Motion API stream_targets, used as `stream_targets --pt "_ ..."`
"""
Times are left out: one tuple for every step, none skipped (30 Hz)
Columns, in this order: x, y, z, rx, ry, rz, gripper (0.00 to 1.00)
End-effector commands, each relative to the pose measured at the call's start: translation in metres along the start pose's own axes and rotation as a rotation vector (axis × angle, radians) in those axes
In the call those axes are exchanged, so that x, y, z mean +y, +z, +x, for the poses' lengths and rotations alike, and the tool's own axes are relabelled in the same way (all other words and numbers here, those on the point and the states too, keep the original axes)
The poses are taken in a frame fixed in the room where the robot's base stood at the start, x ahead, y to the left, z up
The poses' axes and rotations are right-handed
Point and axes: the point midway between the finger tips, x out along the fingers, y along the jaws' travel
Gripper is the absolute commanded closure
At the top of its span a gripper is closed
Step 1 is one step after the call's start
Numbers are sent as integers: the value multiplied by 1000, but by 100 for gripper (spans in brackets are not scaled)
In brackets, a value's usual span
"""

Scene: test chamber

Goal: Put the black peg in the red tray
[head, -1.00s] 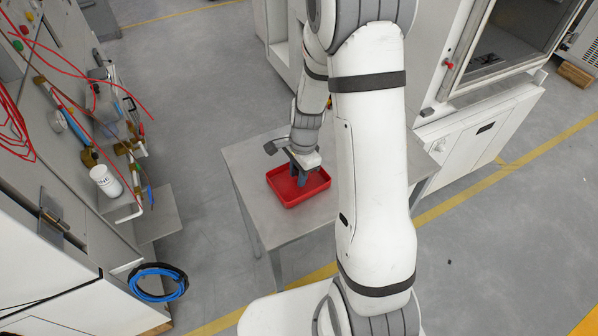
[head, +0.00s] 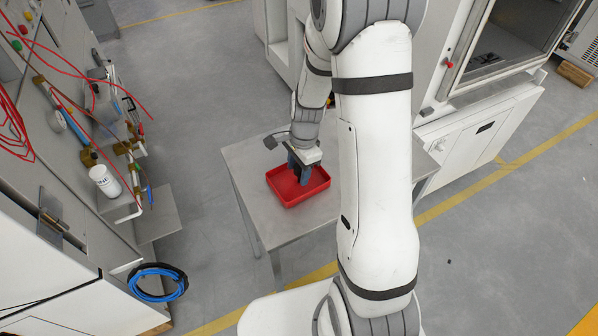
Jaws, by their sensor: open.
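The red tray (head: 284,199) lies on the small grey table, left of my arm's large white link. My gripper (head: 302,178) points down over the tray's back part, with its blue-grey fingers apart and reaching inside the rim. The gripper is open. I cannot make out the black peg; a dark patch shows between the fingers, but I cannot tell whether it is the peg or part of the gripper. The gripper hides part of the tray's inside.
The grey table (head: 248,180) is bare at its left and front. A panel with red hoses and fittings stands at left, with a white bottle (head: 105,181) and a coiled blue hose (head: 158,283). A white machine (head: 480,135) stands at right. A small dark spot (head: 449,261) lies on the floor.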

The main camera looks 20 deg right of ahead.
Motion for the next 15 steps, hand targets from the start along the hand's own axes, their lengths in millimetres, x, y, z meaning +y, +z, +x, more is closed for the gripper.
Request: stream_targets --pt "-1 0 -10 3 -6 1 51" --pt "-1 0 -17 2 -6 1 51" --pt "-1 0 -26 2 -7 0 51" --pt "-1 -1 -33 3 -7 0 51" --pt "-1 0 -40 3 -7 -1 51" --pt "-1 0 -48 3 -6 0 51" --pt "-1 0 -55 3 -8 1 51" --pt "-1 0 -61 2 -6 1 51" --pt "-1 0 -69 2 -5 0 51" --pt "0 0 -74 3 -6 0 51" --pt "0 0 -79 2 -4 0 51" --pt "-1 0 -85 3 -5 -1 51" --pt "-1 0 -89 2 -4 -1 51" --pt "0 0 -92 2 -3 -1 51" --pt "0 0 -96 1 -2 -1 51"
